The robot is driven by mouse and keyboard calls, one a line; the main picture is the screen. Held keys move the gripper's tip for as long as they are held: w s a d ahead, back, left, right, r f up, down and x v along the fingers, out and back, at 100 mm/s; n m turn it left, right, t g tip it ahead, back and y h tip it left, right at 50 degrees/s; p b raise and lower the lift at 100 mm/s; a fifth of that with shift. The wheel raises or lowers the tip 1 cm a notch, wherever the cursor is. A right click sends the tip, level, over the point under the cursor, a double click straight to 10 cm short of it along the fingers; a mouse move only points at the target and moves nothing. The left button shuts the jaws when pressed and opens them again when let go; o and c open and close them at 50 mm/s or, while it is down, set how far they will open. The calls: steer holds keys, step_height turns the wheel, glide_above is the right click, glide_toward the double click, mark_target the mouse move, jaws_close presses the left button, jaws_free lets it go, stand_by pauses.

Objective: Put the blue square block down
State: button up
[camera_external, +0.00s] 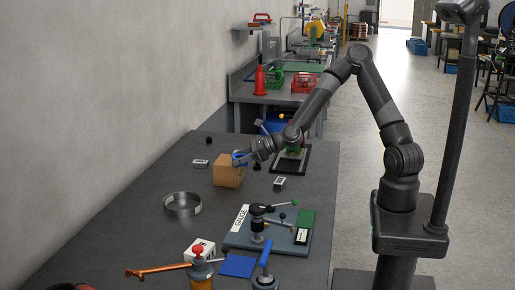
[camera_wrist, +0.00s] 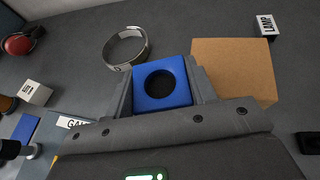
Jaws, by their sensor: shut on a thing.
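The blue square block (camera_wrist: 162,102) has a round dark hole in its face. My gripper (camera_wrist: 161,84) is shut on it, with one finger on each side in the wrist view. In the external view, the blue block (camera_external: 239,159) shows at the end of my gripper (camera_external: 244,157), right by the top of a cardboard box (camera_external: 228,174). The same box (camera_wrist: 238,68) is just right of the block in the wrist view. I cannot tell whether the block touches the box.
A metal ring (camera_external: 182,205) lies on the dark table (camera_external: 130,240), left of the box. A clamp fixture (camera_external: 262,228) stands in front, beside a blue mat (camera_external: 238,266). A dark frame (camera_external: 293,160) is behind right. Bare table lies between box and ring.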

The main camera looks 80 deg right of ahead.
steer(key=w+a+r+n+g+y, duration=0.1)
steer(key=w+a+n+y, duration=0.15)
steer(key=w+a, duration=0.7)
steer(key=n+g+y, duration=0.2)
steer(key=n+y, duration=0.1)
glide_above(162, 235)
step_height(162, 235, down, 8)
steer(key=shift+f, duration=2.05)
steer(key=shift+f, duration=0.1)
steer(key=o, duration=1.2)
